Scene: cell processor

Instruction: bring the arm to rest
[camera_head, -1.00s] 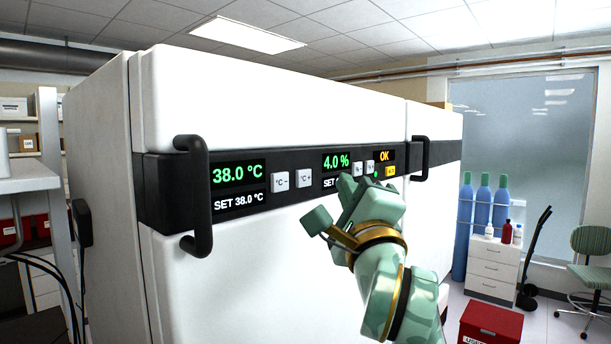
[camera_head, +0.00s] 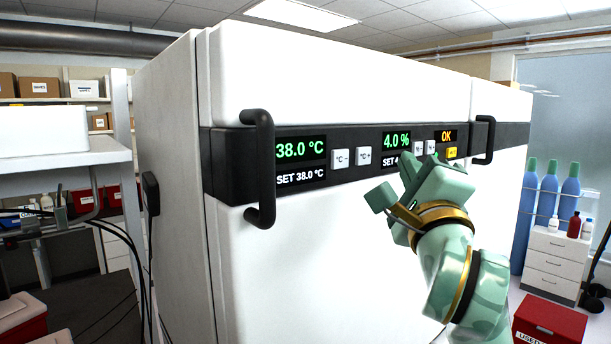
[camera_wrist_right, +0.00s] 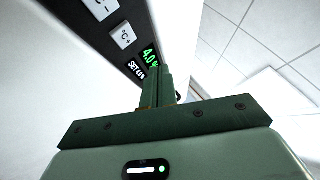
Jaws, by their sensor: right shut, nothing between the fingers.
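My right gripper (camera_head: 406,160) is in front of the white cell processor (camera_head: 330,245), just below its dark control panel (camera_head: 234,164). It is shut and empty, and its fingers point toward the panel. In the right wrist view the shut fingers (camera_wrist_right: 162,88) stand together, overlapping the edge of the green 4.0 readout (camera_wrist_right: 149,56). I cannot tell whether they touch the panel. The panel reads 38.0 °C (camera_head: 301,149), 4.0 % (camera_head: 396,140) and an orange OK (camera_head: 446,136). The gripper partly hides the lower 4.0 set line. My left gripper is not in view.
Two black door handles (camera_head: 262,170) and (camera_head: 484,140) stick out from the front. A white bench (camera_head: 100,155) with cables stands at left. A red bin (camera_head: 550,325), a drawer unit (camera_head: 556,262) and blue bottles (camera_head: 548,190) are at right.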

